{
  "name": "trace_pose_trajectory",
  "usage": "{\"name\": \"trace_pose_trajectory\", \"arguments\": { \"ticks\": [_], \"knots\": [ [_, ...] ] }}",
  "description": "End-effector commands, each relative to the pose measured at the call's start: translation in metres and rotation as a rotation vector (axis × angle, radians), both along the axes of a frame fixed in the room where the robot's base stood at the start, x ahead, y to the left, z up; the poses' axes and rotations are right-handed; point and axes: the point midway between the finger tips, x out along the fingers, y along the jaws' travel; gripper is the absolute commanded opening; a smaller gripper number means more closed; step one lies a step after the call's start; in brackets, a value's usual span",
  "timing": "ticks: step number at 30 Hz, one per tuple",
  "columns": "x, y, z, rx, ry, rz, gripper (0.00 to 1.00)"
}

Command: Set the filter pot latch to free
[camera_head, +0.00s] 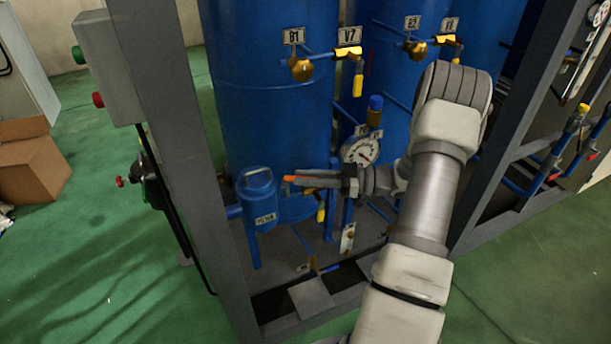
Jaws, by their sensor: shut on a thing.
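The filter pot (260,205) is a small blue upright cylinder with a loop handle on its lid and a white label on its front. It stands inside the grey frame, left of centre. An orange-tipped piece (292,179), which looks like its latch, sticks out at the pot's upper right. My gripper (314,183) reaches in from the right and is shut on this piece, close beside the pot. The fingers hide most of it, and its exact setting cannot be told.
A round gauge (362,151) stands just behind my wrist. Large blue tanks (270,100) rise behind the pot. A grey frame post (165,110) stands at the left, with a control box (108,65) on it. A valve with a yellow handle (358,84) hangs above.

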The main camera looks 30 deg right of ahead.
Motion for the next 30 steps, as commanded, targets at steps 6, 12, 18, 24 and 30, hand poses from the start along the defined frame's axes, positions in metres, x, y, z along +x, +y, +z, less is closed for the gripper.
{"name": "trace_pose_trajectory", "arguments": {
  "ticks": [6,12,18,24,30],
  "knots": [
    [-0.0016,-0.0006,-0.0024,-0.001,0.006,0.044,0.00],
    [-0.0017,-0.0006,-0.0024,-0.002,0.005,0.064,0.00],
    [-0.0017,-0.0006,-0.0024,-0.003,0.005,0.069,0.00],
    [-0.0018,-0.0006,-0.0024,-0.003,0.005,0.069,0.00],
    [-0.0015,-0.0004,-0.0017,-0.001,0.003,0.069,0.49]
  ]
}}
